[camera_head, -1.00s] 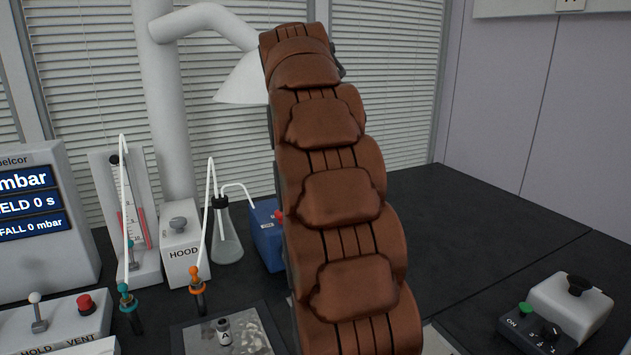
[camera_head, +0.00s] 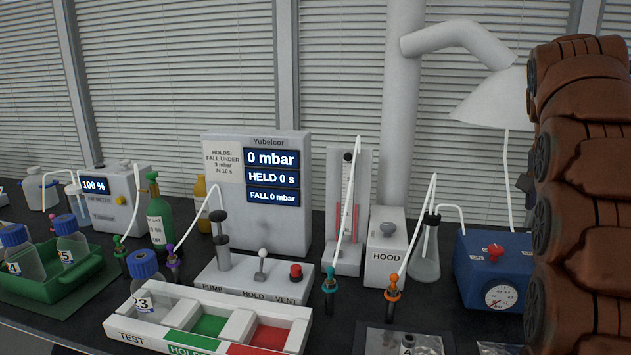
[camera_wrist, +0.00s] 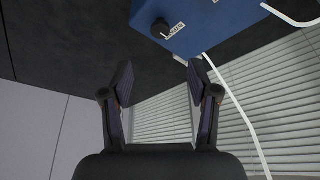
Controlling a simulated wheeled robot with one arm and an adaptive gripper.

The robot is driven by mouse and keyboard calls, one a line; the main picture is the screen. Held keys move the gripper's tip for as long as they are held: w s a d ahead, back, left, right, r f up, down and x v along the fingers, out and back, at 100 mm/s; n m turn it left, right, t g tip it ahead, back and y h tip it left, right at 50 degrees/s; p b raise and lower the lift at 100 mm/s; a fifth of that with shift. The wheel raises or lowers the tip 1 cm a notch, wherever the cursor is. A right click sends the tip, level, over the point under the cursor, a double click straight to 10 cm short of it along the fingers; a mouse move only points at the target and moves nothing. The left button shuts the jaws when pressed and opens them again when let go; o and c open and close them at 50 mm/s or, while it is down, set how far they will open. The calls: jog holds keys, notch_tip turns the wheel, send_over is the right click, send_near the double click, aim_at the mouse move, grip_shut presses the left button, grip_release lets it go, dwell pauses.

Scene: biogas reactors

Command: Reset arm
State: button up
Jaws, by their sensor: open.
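My arm (camera_head: 585,190) stands upright along the right edge of the head view, with its brown segmented links bent in a slight curve. My gripper is outside the head view. In the wrist view my gripper (camera_wrist: 160,85) is open and empty, its two dark fingers well apart. Beyond the fingers, the wrist view shows a blue box (camera_wrist: 195,22) with a black knob, a dark surface and window blinds. The picture there looks turned over.
The bench holds a grey Yubelcor unit (camera_head: 255,200), a white tray (camera_head: 130,326) with a bottle labelled 23, a green crate (camera_head: 60,293) with bottles, a HOOD box (camera_head: 385,262), a glass flask (camera_head: 425,258) and a blue gauge box (camera_head: 490,265). White tubes arch between them.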

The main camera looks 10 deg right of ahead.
jog(key=s+a+f+n+g+y, duration=0.1)
jog(key=s+a+f+n, duration=0.2)
jog(key=a, duration=0.6)
jog(key=s+a+f+n+g+y, duration=0.1)
jog(key=s+a+f+n, duration=0.2)
jog(key=s+a+f, duration=0.5)
jog(key=s+a+f+n+g+y, duration=0.1)
jog(key=s+a+f+n, duration=0.2)
jog(key=s+a+f, duration=0.3)
jog(key=shift+a+f+n+y, duration=0.2)
jog(key=shift+a+f, duration=0.55)
jog(key=shift+a, duration=0.35)
jog(key=shift+a+f+n+y, duration=0.2)
jog(key=shift+a+f, duration=0.55)
jog(key=shift+a, duration=0.35)
jog(key=s+a+f+n+g, duration=0.1)
jog(key=s+a+f+n, duration=0.1)
jog(key=s+a+f, duration=0.3)
jog(key=s+f+n+g, duration=0.1)
jog(key=s+f, duration=0.2)
jog(key=s, duration=0.4)
notch_tip(320, 180, up, 15)
jog(key=t+p, duration=0.1)
jog(key=p, duration=1.2)
jog(key=shift+w+a+f, duration=0.2)
jog(key=shift+w, duration=0.05)
jog(key=shift+c, duration=0.2)
